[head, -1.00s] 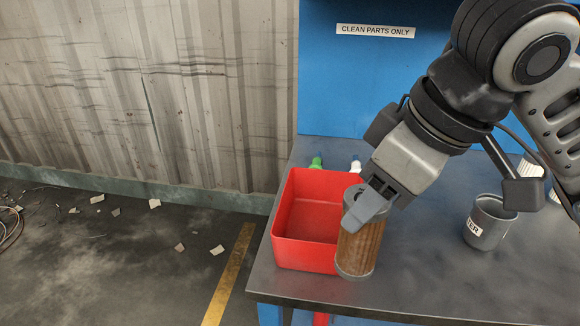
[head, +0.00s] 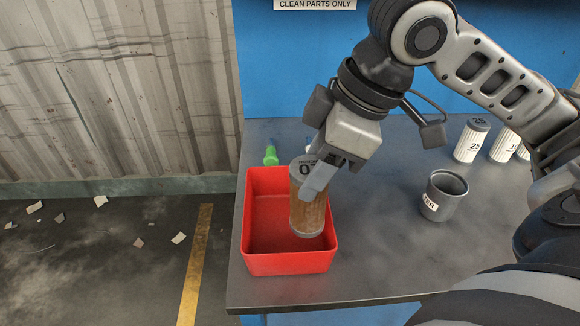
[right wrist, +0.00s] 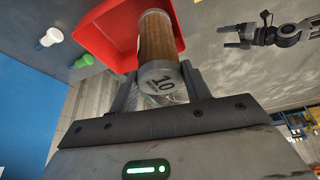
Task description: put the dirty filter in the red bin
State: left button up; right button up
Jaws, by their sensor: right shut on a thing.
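The dirty filter (head: 307,215) is a brown, rust-stained cylinder with grey end caps and a dark number on its top. My right gripper (head: 318,180) is shut on its upper end and holds it nearly upright. In the head view the filter overlaps the right part of the open red bin (head: 290,264). Its lower end appears inside the bin's outline; its exact height is unclear. The right wrist view shows the filter (right wrist: 158,40) between the fingers, with the red bin (right wrist: 112,25) beyond. My left gripper (right wrist: 226,36) appears small there, empty with fingers apart.
The bin stands on a dark workbench (head: 400,255) near its left front corner. A grey labelled cup (head: 443,195) and white numbered filters (head: 472,140) stand to the right. A green-topped bottle (head: 270,155) is behind the bin. A sign (head: 315,4) reads "CLEAN PARTS ONLY".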

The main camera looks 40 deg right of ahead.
jog(key=w+f+b, duration=0.1)
jog(key=w+f, duration=0.6)
jog(key=f, duration=0.3)
jog(key=shift+d, duration=0.4)
jog(key=shift+f, duration=0.1)
jog(key=o, duration=1.3)
jog(key=shift+s, duration=0.1)
jog(key=p+v, duration=0.1)
jog(key=v, duration=1.1)
